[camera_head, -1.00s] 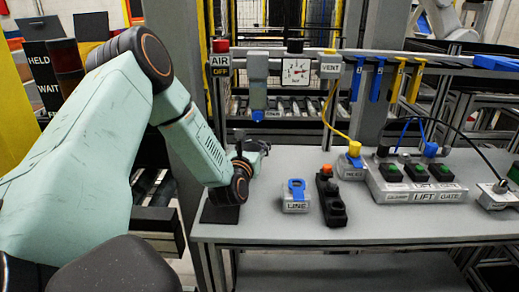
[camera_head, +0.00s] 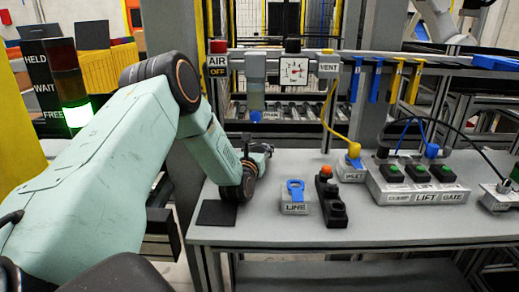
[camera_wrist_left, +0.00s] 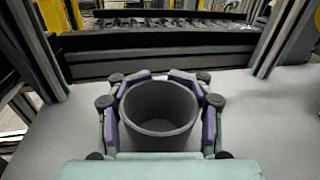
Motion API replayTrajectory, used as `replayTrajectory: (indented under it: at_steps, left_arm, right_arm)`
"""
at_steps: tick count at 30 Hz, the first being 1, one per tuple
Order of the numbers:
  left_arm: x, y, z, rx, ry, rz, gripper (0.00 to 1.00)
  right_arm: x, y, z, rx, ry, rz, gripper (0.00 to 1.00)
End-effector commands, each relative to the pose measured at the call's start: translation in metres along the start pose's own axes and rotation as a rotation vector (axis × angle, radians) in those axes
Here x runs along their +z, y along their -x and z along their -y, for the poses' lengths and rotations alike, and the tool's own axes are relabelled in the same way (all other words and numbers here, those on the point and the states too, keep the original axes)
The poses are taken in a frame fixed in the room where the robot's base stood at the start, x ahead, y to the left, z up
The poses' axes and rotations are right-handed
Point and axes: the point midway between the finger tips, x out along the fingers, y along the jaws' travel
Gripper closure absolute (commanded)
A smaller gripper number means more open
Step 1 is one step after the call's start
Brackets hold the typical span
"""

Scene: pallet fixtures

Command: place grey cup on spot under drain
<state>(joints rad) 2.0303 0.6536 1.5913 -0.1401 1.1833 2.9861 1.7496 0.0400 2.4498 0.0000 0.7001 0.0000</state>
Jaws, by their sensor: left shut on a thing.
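The grey cup (camera_wrist_left: 160,128) stands upright and looks empty in the left wrist view, between the purple-padded fingers of my left gripper. My left gripper (camera_wrist_left: 160,98) is shut on the cup from both sides. In the head view the left gripper (camera_head: 260,151) is at the back left of the table, below the drain, a grey hanging body with a blue tip (camera_head: 256,116). The cup is hidden there behind my wrist. I cannot make out the spot under the drain or tell whether the cup touches the table. My right gripper is not in view.
A dark square mat (camera_head: 217,213) lies at the table's front left corner. The LINE block (camera_head: 295,198), a black switch box (camera_head: 331,202) and the LIFT GATE panel (camera_head: 420,186) stand to the right. A gauge (camera_head: 293,71) hangs above. The FREE lamp (camera_head: 78,115) glows green.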

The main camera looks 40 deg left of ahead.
Motion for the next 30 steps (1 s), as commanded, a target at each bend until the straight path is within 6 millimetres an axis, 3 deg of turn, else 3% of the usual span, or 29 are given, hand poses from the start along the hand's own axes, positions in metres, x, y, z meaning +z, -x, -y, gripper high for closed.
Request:
replayTrajectory:
  at_steps: [7, 8, 19, 30]
  left_arm:
    - [-0.0044, 0.0002, -0.0006, 0.0, 0.0, 0.0, 0.89]
    - [-0.0041, 0.0002, -0.0006, 0.0, 0.0, 0.0, 0.58]
    - [-0.0032, 0.0002, -0.0004, 0.0, 0.0, 0.0, 0.27]
    - [-0.002, 0.0002, -0.0003, 0.0, 0.0, 0.0, 0.25]
  right_arm:
    - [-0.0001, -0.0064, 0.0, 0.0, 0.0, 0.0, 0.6]
    - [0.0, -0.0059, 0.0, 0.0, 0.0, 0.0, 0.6]
    - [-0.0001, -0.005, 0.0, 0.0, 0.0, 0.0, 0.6]
    - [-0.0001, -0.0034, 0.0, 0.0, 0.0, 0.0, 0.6]
